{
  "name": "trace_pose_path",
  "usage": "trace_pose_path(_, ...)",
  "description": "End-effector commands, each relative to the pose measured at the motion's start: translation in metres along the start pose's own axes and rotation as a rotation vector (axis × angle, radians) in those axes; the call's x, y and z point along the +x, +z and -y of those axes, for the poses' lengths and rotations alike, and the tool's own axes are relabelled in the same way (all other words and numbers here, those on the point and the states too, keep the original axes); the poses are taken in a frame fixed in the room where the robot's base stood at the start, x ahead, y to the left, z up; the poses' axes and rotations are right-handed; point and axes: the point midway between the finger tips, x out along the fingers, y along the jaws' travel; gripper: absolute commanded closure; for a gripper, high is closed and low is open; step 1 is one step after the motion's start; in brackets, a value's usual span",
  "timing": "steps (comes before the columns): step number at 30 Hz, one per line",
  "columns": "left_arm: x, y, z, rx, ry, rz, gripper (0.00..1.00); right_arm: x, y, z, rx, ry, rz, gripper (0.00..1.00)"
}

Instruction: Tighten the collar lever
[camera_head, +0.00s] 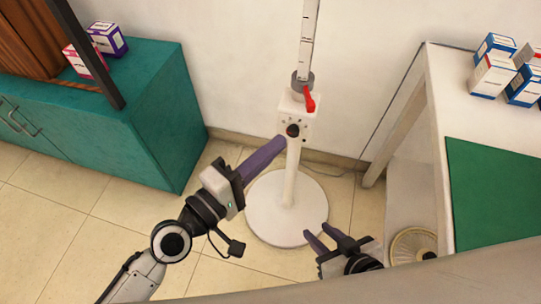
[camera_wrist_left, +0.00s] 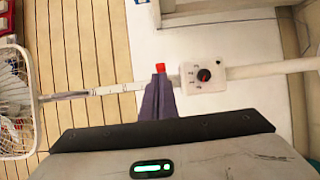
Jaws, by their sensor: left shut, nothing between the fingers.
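A red lever (camera_head: 309,99) sits at the grey collar (camera_head: 302,80) on the upright white stand and points downward. Below it is a white box (camera_head: 299,110) with a black knob (camera_head: 292,130). My left gripper (camera_head: 281,144) is shut and empty, its purple fingertips overlapping the knob's edge in the head view. In the left wrist view the shut fingertips (camera_wrist_left: 160,78) are just below the red lever (camera_wrist_left: 160,68), left of the white box (camera_wrist_left: 190,85); I cannot tell whether they touch. The collar is hard to make out there. My right gripper (camera_head: 318,236) is open and empty, low by the stand's base.
The stand's round white base (camera_head: 265,215) rests on the tiled floor. A teal cabinet (camera_head: 150,125) with small boxes stands left. A white table (camera_head: 445,100) with a green mat (camera_head: 495,190) and several boxes stands right. A fan-like round object (camera_head: 412,245) is under the table.

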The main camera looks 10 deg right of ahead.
Motion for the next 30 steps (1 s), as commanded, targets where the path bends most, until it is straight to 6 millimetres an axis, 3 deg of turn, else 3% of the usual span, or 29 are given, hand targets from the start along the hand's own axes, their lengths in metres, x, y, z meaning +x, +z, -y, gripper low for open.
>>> trace_pose_path(6,-0.019,0.014,0.0,0.0,0.0,0.0,1.0,0.001,0.003,0.0,-0.002,0.001,0.007,0.69)
trace_pose_path(25,-0.021,0.016,0.0,0.003,0.0,-0.001,1.0,0.001,0.004,0.0,-0.001,0.001,0.01,0.69)
trace_pose_path(30,-0.032,0.01,0.008,0.146,-0.069,-0.037,1.0,-0.011,-0.007,0.001,-0.002,0.002,0.011,0.69)
